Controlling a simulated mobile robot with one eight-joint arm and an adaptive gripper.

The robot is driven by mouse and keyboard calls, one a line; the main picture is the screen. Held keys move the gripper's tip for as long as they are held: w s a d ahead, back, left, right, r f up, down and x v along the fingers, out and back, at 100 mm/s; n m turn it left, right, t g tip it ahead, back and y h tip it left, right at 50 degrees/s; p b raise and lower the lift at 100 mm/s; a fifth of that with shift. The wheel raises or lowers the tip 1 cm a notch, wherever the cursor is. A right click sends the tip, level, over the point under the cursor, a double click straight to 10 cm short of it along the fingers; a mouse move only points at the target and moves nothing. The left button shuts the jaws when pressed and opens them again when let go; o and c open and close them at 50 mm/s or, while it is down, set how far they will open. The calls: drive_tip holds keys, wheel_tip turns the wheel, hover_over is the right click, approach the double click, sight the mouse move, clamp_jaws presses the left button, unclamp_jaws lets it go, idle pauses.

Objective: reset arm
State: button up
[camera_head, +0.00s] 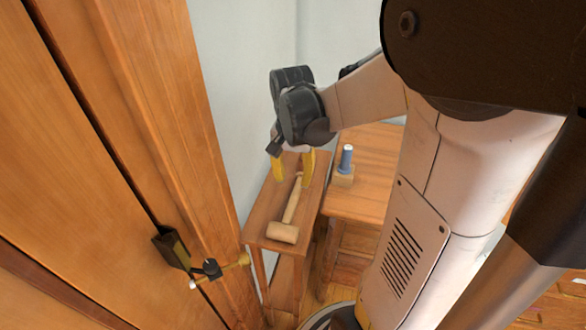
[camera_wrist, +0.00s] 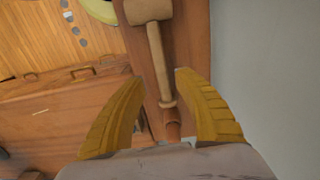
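My gripper (camera_head: 293,167) is above a narrow wooden table (camera_head: 256,217) in the head view, with its two yellow fingers spread apart. In the wrist view my gripper (camera_wrist: 154,112) is also open, with nothing held between the fingers. A wooden mallet (camera_head: 293,205) lies on the narrow table below, its head toward the near end and its handle pointing toward the wall. The mallet also shows in the wrist view (camera_wrist: 157,55), with its handle end between and beyond the fingers. A gap to the mallet appears, but its size is hard to tell.
A large wooden door or wardrobe (camera_head: 90,150) with a brass handle (camera_head: 240,262) fills the left. Pale walls (camera_head: 245,80) close in behind.

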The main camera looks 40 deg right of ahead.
drive_tip(key=s+a+r+n+t, duration=0.5)
drive_tip(key=a+r+n+t, duration=0.2)
drive_tip(key=a, duration=0.6)
wheel_tip(320, 180, up, 2)
drive_tip(key=n, duration=0.3)
drive_tip(key=shift+s+a+r, duration=0.2)
idle(1.1)
